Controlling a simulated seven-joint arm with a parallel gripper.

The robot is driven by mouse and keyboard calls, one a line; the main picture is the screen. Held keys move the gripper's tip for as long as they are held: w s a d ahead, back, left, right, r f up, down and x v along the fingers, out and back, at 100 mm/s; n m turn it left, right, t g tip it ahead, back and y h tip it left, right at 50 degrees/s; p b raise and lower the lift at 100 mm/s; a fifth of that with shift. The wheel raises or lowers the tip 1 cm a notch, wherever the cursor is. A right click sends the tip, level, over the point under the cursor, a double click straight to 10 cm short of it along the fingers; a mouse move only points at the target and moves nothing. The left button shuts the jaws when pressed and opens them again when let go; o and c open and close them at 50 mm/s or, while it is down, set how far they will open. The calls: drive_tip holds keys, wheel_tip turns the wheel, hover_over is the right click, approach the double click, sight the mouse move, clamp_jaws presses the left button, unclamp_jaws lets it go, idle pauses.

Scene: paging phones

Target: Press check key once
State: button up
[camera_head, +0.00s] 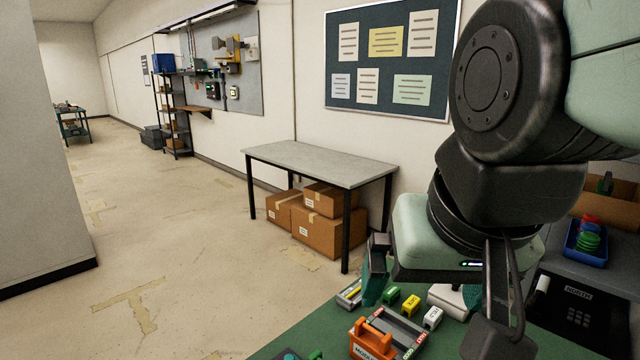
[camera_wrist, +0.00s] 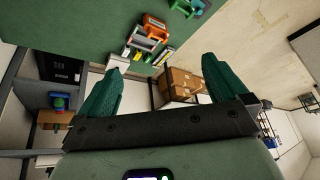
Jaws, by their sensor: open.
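A dark panel labelled NORTH (camera_head: 575,306) with a small keypad (camera_head: 578,317) lies at the lower right of the head view. It also shows as a dark box at the left of the wrist view (camera_wrist: 62,68). Its key labels are too small to read, so I cannot tell which is the check key. My gripper (camera_head: 422,294) is open and empty, above the green table and left of the panel. Its two teal fingers stand wide apart in the wrist view (camera_wrist: 165,64). My arm hides part of the table between gripper and panel.
An orange carrier (camera_head: 371,342), a yellow block (camera_head: 411,305), a white block (camera_head: 433,318) and a green block (camera_head: 391,296) crowd the green table (camera_head: 320,325) below my gripper. A blue bin (camera_head: 585,243) stands behind the panel. A grey table (camera_head: 320,160) stands beyond.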

drive_tip(key=shift+s+d+f+n+t, duration=0.2)
drive_tip(key=shift+s+d, duration=0.1)
drive_tip(key=shift+s, duration=0.2)
drive_tip(key=shift+s+d+f+n+t, duration=0.1)
drive_tip(key=shift+s+d+n, duration=0.15)
drive_tip(key=shift+s, duration=0.2)
